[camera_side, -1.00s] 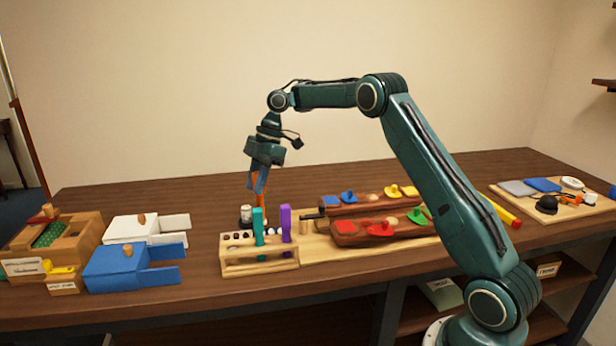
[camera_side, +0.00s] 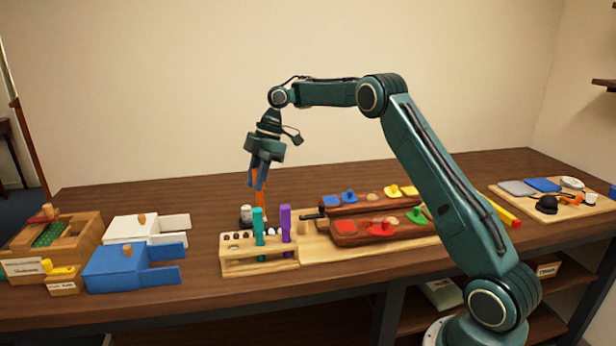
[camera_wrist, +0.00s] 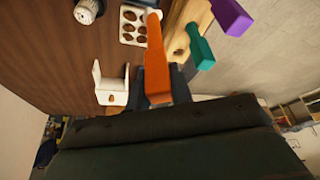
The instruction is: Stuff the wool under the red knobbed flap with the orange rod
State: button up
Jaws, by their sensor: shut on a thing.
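My gripper (camera_side: 258,184) is shut on the orange rod (camera_side: 261,198) and points down behind the tool rack. The rod's upper part shows between my fingers, and its lower end is partly hidden by the teal tool. In the wrist view the orange rod (camera_wrist: 155,60) stretches away from my gripper (camera_wrist: 165,90). The red knobbed flap (camera_side: 380,229) lies on the front brown saddle-like block (camera_side: 350,240), well to the right of my gripper. Small tan lumps (camera_side: 372,197) on the blocks may be wool; they are too small to tell.
The wooden rack (camera_side: 258,265) holds a teal tool (camera_side: 258,228) and a purple tool (camera_side: 285,224) close to the rod. Blue (camera_side: 125,268) and white (camera_side: 145,232) boxes stand at the left. A board (camera_side: 560,208) with small items lies far right.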

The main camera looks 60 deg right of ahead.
jog(key=shift+w+a, duration=0.1)
jog(key=shift+a, duration=0.05)
jog(key=w+a+m+t+h, duration=0.15)
jog(key=a+m, duration=0.25)
jog(key=m, duration=0.4)
jog(key=s+d+r+n, duration=0.2)
jog(key=s+d+n, duration=0.2)
jog(key=s+d, duration=0.6)
jog(key=s+d+r+n+g+y, duration=0.1)
jog(key=s+d+n, duration=0.3)
jog(key=s+d, duration=0.6)
jog(key=s+r, duration=0.1)
jog(key=s, duration=0.4)
jog(key=shift+r, duration=0.2)
jog(key=shift+f+g+y, duration=0.1)
jog(key=shift+g+y, duration=0.15)
